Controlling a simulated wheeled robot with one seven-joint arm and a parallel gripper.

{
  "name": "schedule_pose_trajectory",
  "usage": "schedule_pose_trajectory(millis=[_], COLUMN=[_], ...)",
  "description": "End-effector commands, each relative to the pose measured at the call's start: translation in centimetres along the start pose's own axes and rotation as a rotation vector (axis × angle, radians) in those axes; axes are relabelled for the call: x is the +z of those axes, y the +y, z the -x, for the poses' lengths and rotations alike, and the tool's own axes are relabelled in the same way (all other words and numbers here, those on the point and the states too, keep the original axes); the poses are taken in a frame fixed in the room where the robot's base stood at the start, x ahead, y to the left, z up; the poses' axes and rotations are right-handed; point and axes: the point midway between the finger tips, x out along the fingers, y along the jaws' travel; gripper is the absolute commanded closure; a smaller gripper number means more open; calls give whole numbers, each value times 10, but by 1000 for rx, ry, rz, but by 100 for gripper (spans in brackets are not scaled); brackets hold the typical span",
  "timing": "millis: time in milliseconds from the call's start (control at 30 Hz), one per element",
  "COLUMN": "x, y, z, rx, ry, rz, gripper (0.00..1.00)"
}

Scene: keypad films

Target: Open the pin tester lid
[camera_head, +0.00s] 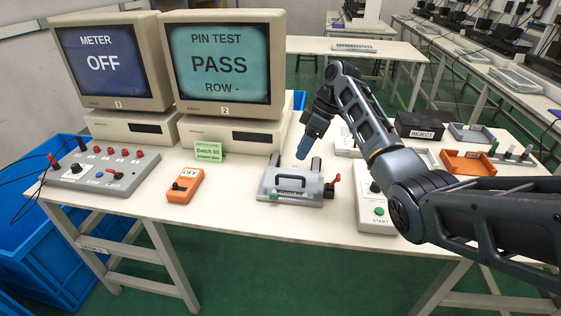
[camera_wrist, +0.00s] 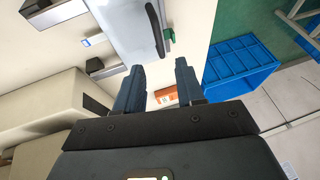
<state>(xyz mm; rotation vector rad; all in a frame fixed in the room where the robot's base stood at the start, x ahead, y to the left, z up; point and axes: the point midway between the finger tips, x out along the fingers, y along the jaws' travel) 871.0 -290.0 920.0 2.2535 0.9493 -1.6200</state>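The pin tester (camera_head: 291,187) is a grey device near the table's front edge, with a dark handle bar (camera_head: 289,191) across its front and a red knob at its right side. Its lid looks down and flat. In the wrist view, a pale grey panel (camera_wrist: 122,22) with a dark curved handle (camera_wrist: 155,30) appears at the top, apart from my fingers. My gripper (camera_head: 303,150) hangs above the back of the tester, not touching it as far as I can see. The wrist view shows its two fingers (camera_wrist: 158,82) spread, with nothing held between them.
An orange meter (camera_head: 185,186) lies left of the tester. A white box with a green START button (camera_head: 379,211) stands right. An orange tray (camera_head: 467,163) is farther right. Bare tabletop lies between meter and tester.

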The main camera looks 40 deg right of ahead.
Motion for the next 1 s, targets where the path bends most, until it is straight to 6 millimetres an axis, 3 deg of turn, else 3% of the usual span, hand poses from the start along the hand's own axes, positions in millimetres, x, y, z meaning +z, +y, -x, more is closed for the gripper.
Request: schedule_pose_trajectory(millis=[600,933,1000], x=[0,0,0], y=[0,0,0], z=[-72,-77,-77], rx=[-3,-1,-1], ry=[-1,0,0], rz=[-1,0,0], gripper=[62,62,67])
